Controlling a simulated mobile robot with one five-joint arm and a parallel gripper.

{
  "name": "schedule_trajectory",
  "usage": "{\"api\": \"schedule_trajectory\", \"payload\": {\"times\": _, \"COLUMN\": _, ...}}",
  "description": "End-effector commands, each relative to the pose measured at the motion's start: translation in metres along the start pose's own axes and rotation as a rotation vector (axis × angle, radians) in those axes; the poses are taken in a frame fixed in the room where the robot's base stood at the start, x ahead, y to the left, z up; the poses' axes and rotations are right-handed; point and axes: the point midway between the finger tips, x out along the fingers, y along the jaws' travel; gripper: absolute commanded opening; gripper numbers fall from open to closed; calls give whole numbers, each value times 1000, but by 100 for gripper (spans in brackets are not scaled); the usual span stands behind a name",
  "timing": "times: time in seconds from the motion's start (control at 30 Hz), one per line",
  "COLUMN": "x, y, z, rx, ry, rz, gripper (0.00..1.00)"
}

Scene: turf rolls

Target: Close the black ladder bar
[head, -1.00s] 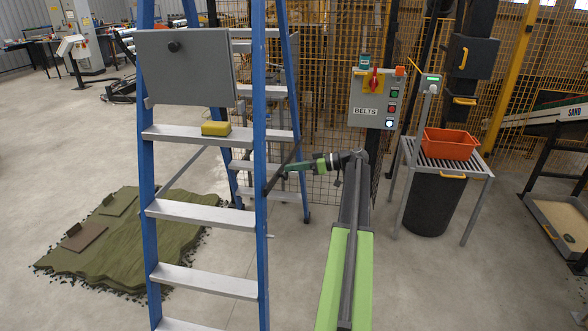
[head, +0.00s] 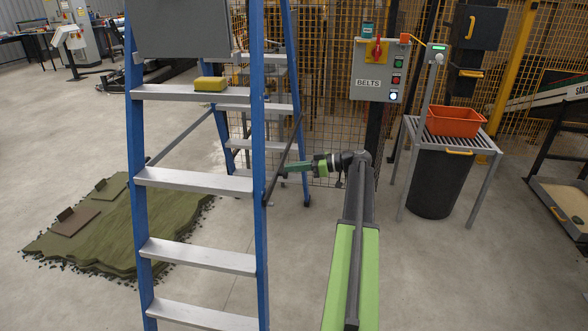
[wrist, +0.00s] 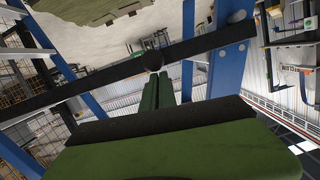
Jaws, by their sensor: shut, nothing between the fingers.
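The blue stepladder (head: 259,230) stands upright at the centre left with its legs spread. Its black ladder bar (head: 273,187) slants up from the near right rail towards the rear rail. In the wrist view the black bar (wrist: 95,84) crosses diagonally in front of the fingers, with a dark round knob (wrist: 153,61) on it. My gripper (head: 284,170) is shut and empty, its tips right beside the bar. In the wrist view the green fingers (wrist: 158,80) end at the knob; I cannot tell whether they touch it.
A yellow sponge (head: 211,84) lies on a ladder step, below a grey box (head: 180,30). Green turf (head: 110,235) lies on the floor behind left. At right are the belts control box (head: 379,70), an orange tray (head: 454,122) on a stand, and a black bin (head: 435,182).

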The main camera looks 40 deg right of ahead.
Motion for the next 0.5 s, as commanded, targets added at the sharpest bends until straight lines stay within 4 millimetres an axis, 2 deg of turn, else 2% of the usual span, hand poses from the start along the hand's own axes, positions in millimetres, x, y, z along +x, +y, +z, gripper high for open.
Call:
{"api": "schedule_trajectory", "payload": {"times": 0.03, "x": 4, "y": -1, "z": 14, "rx": 2, "ry": -22, "rz": -3, "gripper": 0}}
{"api": "schedule_trajectory", "payload": {"times": 0.07, "x": 6, "y": -2, "z": 15, "rx": 2, "ry": -24, "rz": -5, "gripper": 0}}
{"api": "schedule_trajectory", "payload": {"times": 0.5, "x": 16, "y": -8, "z": 11, "rx": 0, "ry": -26, "rz": -23, "gripper": 0}}
